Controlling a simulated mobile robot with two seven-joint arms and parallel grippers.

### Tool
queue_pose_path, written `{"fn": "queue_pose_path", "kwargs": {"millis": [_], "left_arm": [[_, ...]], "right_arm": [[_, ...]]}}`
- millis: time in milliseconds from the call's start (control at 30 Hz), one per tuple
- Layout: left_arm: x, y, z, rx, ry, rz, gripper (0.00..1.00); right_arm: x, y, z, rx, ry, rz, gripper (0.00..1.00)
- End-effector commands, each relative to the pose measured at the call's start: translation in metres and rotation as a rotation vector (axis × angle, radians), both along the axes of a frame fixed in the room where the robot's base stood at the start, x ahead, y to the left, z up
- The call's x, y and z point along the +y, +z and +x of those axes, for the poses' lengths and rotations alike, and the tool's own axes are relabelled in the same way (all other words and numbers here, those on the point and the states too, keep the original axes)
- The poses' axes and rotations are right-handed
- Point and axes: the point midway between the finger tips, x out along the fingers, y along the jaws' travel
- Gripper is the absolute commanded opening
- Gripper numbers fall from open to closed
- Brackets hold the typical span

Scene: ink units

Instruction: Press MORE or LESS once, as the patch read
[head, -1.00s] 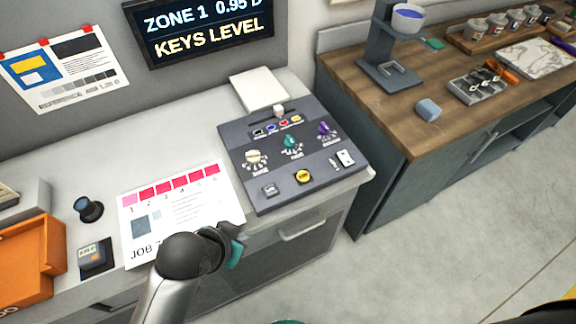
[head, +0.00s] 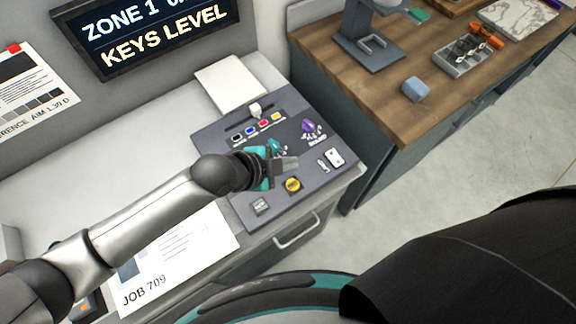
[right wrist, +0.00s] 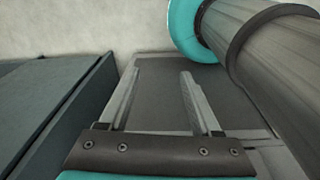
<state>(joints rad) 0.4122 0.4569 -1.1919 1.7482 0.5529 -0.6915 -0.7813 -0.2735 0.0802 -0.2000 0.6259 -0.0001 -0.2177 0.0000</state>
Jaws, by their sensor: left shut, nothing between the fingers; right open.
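The dark control console (head: 215,137) lies on the light counter. A purple knob (head: 308,126), a teal knob (head: 275,146) partly covered by my gripper, a yellow button (head: 293,185), a grey key (head: 260,207) and a white key (head: 335,157) show on it. I cannot read a MORE or LESS label. My left gripper (head: 289,163) is shut and empty over the console, between the teal knob and the yellow button; contact is unclear. My right gripper (right wrist: 158,90) is open and empty.
A printed sheet (head: 200,240) marked "JOB 709" lies on the counter, its patches hidden by my arm. A white pad (head: 230,85) lies behind the console. A wooden bench (head: 385,105) stands to the right, with open floor before it.

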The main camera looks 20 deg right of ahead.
Motion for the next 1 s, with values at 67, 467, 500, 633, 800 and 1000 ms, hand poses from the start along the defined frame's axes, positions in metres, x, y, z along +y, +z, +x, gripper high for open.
{"fn": "queue_pose_path", "kwargs": {"millis": [67,467,500,633,800,1000], "left_arm": [[0.001,-0.001,0.001,-0.005,-0.005,0.003,0.0],[0.001,-0.002,0.001,-0.005,-0.004,0.003,0.0],[0.001,-0.003,0.001,-0.004,-0.004,0.003,0.0],[0.001,-0.01,0.001,-0.004,-0.004,0.003,0.0],[0.001,-0.025,0.001,-0.004,-0.004,0.003,0.0],[0.001,-0.047,0.0,-0.004,-0.004,0.003,0.0]], "right_arm": [[0.0,0.0,-0.006,0.008,0.0,-0.001,0.65],[-0.002,-0.003,-0.032,0.049,-0.001,-0.004,0.65],[-0.002,-0.004,-0.032,0.049,-0.001,-0.004,0.65],[-0.002,-0.011,-0.028,0.042,-0.001,-0.003,0.65],[-0.001,-0.026,-0.023,0.033,0.0,-0.002,0.65],[-0.001,-0.049,-0.022,0.032,0.0,-0.002,0.65]]}}
